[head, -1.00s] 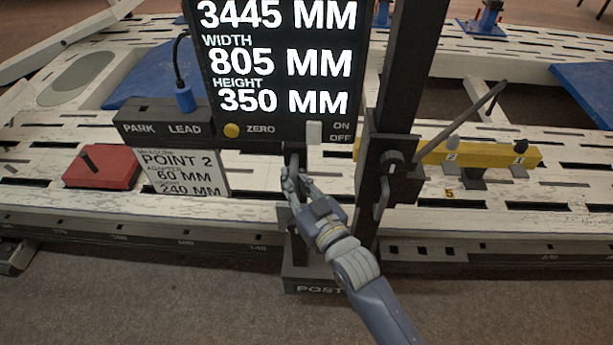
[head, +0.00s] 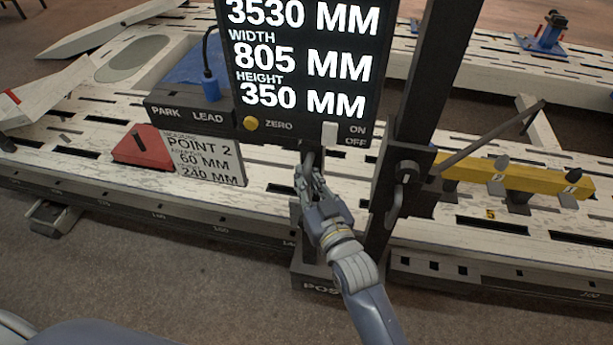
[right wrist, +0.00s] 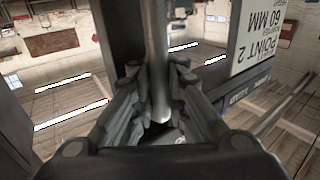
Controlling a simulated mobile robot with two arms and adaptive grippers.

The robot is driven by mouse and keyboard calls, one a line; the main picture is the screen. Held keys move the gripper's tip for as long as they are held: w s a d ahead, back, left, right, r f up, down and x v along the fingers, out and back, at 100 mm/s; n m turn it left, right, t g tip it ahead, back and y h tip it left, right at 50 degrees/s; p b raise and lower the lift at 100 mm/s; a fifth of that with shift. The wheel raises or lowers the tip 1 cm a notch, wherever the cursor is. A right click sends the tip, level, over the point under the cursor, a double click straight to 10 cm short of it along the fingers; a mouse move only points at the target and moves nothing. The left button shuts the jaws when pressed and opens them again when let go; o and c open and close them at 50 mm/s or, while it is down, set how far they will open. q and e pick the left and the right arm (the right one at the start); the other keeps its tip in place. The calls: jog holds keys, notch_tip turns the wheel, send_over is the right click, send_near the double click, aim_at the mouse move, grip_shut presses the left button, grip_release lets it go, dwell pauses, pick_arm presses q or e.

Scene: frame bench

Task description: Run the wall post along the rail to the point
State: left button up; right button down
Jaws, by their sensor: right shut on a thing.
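The wall post is a dark upright (head: 430,80) with a foot marked POST (head: 320,284) at the bench's front rail (head: 120,205). Its display (head: 305,60) reads 3530 MM, width 805 MM and height 350 MM. My right gripper (head: 308,172) is shut on the post's upright grey handle (head: 308,158), below the display. In the right wrist view the handle (right wrist: 157,60) runs between the fingers (right wrist: 160,105). A card (head: 204,160) reads POINT 2, 60 MM and 240 MM. My left gripper is out of view.
A red block (head: 142,147) sits beside the card. A shelf marked PARK and LEAD (head: 185,115) holds a blue plug (head: 210,88). A yellow bar (head: 530,180) with numbered pegs and a slanting rod (head: 495,135) are right of the post. Carpet lies in front.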

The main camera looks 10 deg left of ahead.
jog(key=c, duration=1.7)
grip_release()
jog(key=shift+s+f, duration=0.3)
jog(key=shift+f, duration=0.15)
jog(key=shift+o, duration=0.7)
jog(key=shift+s+d+r, duration=0.15)
jog(key=shift+s+r, duration=0.05)
jog(key=shift+r, duration=0.15)
jog(key=shift+w, duration=0.15)
jog(key=v, duration=1.2)
